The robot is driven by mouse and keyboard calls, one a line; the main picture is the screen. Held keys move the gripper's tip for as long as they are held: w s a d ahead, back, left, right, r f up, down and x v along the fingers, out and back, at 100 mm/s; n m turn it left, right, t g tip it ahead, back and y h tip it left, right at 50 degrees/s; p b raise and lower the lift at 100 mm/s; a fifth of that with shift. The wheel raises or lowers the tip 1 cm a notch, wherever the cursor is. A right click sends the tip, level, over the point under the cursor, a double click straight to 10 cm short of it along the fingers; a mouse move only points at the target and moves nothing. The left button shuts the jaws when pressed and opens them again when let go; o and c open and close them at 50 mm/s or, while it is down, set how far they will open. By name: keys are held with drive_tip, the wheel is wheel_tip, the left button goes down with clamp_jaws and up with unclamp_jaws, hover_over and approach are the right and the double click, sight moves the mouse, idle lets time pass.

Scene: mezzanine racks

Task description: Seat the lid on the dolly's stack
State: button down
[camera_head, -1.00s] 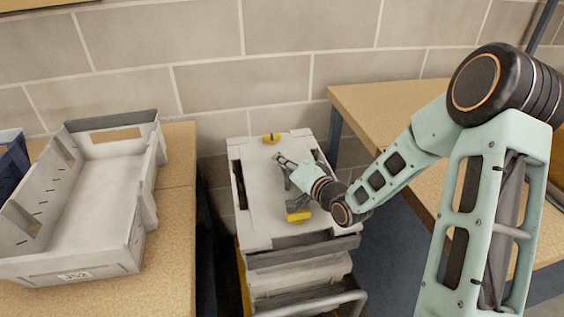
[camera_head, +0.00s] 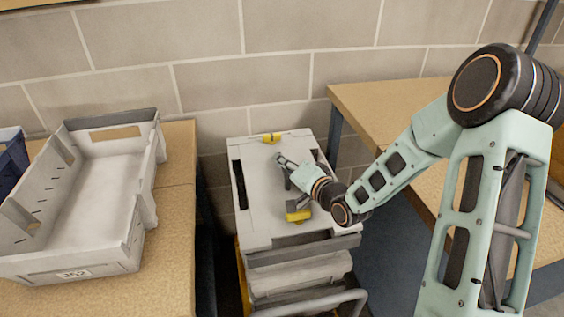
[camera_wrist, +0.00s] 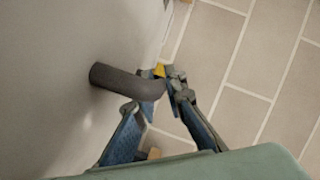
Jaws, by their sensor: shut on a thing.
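The light grey lid (camera_head: 262,200) lies over the top of the crate stack (camera_head: 300,277) on the dolly in the head view. It has a yellow clip (camera_head: 271,138) at its far edge and another yellow clip (camera_head: 298,215) near its front. My gripper (camera_head: 284,168) is over the lid's right half. In the wrist view, my gripper (camera_wrist: 168,88) is shut on the lid's dark grey bent handle (camera_wrist: 118,80), which stands out from the pale lid face (camera_wrist: 50,70). I cannot tell whether the lid's edges touch the crate all round.
A second wooden table (camera_head: 365,100) is at the right. A block wall (camera_head: 245,85) is close behind the stack. The dolly's rail (camera_head: 310,300) shows in front.

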drive_tip(key=shift+f, duration=0.25)
drive_tip(key=c, duration=2.3)
unclamp_jaws()
drive_tip(key=shift+o, duration=0.2)
drive_tip(key=shift+p+v, duration=1.45)
drive_tip(key=shift+v, duration=4.1)
drive_tip(key=shift+f, duration=0.1)
